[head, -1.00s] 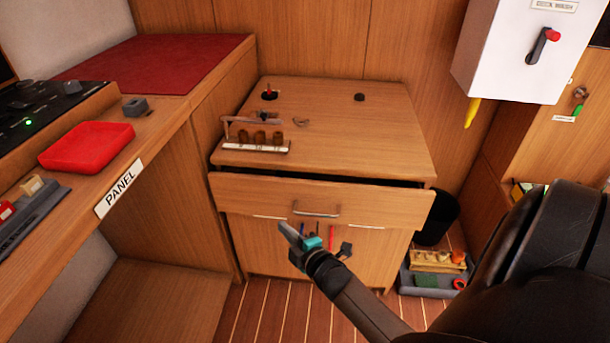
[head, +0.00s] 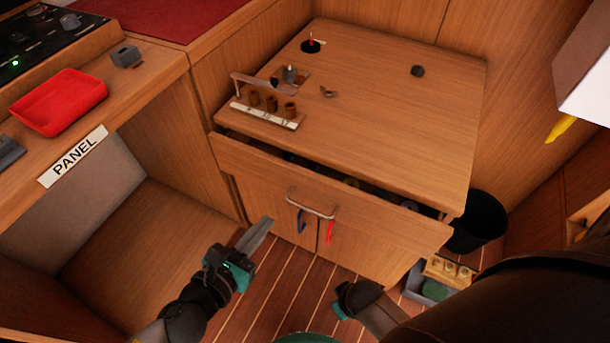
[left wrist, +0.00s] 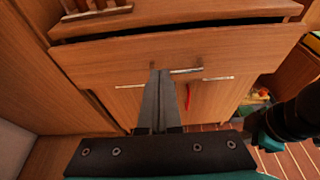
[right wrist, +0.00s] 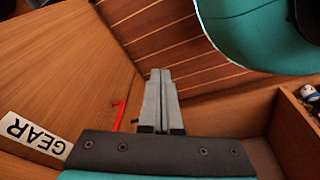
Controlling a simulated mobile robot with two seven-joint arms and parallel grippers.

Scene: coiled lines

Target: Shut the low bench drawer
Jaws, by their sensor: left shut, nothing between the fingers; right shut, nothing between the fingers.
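The wooden drawer (head: 380,222) of the low bench cabinet (head: 400,110) is partly open, with a dark gap behind its front. Its metal handle (head: 310,205) is in the middle of the front. The drawer front also shows in the left wrist view (left wrist: 235,62). My left gripper (head: 268,222) is shut and empty, in front of and left of the handle in the head view. In the left wrist view its fingertips (left wrist: 160,73) overlap the drawer front; contact cannot be told. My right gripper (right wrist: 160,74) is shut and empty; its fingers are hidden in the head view.
Cabinet doors below the drawer have blue and red (head: 329,232) pulls. A rack of brown pegs (head: 265,112) stands on the bench top. A black bin (head: 480,222) and a tray of parts (head: 447,272) are at right. The panel desk (head: 140,75) is at left.

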